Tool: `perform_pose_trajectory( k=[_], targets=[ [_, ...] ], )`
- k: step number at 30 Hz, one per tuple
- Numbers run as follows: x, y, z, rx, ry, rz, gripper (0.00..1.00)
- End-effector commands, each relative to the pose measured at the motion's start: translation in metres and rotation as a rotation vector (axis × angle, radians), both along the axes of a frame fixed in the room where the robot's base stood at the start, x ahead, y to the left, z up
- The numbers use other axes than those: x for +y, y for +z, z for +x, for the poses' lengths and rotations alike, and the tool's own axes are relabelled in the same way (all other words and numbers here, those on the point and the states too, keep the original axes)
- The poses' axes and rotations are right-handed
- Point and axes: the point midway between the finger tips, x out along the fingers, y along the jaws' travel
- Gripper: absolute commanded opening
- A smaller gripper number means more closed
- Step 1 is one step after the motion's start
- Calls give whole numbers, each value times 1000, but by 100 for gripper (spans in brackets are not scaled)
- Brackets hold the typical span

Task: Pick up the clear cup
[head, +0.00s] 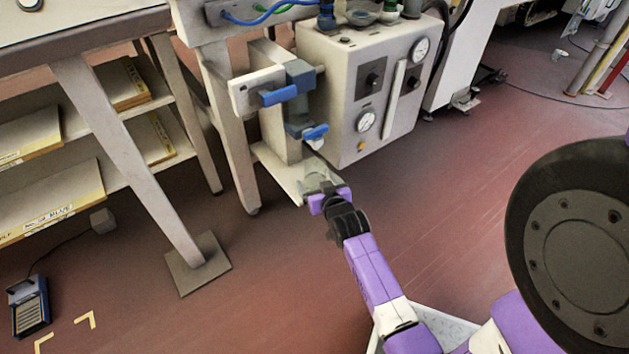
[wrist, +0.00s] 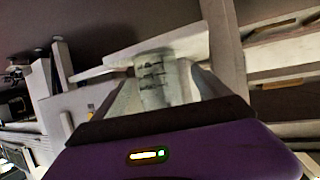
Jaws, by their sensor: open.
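The clear cup (head: 316,176) is see-through and stands at the edge of a pale ledge (head: 276,172), below a blue-handled tap (head: 314,132). In the wrist view the clear cup (wrist: 158,78) shows dark marks on its side and sits between the two fingers. My gripper (head: 324,188) is open at the cup, with a finger on either side (wrist: 162,92). I cannot tell whether the fingers touch the cup. The hand hides the cup's lower part in the wrist view.
A pale control box (head: 365,90) with gauges stands just behind and right of the cup. A blue-handled valve (head: 280,95) is above left. A shelved bench (head: 125,130) stands at left. A blue foot pedal (head: 30,305) lies on the floor.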

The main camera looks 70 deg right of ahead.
Motion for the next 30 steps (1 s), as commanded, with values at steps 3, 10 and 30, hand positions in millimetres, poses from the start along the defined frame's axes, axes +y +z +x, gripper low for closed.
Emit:
perform_pose_trajectory(
  k=[3, 10, 30],
  targets=[
    [-11, -6, 7, -1, -2, -2, 86],
    [-34, -18, 23, -2, -3, -5, 86],
    [-48, -22, 37, -1, -1, -2, 45]
  ],
)
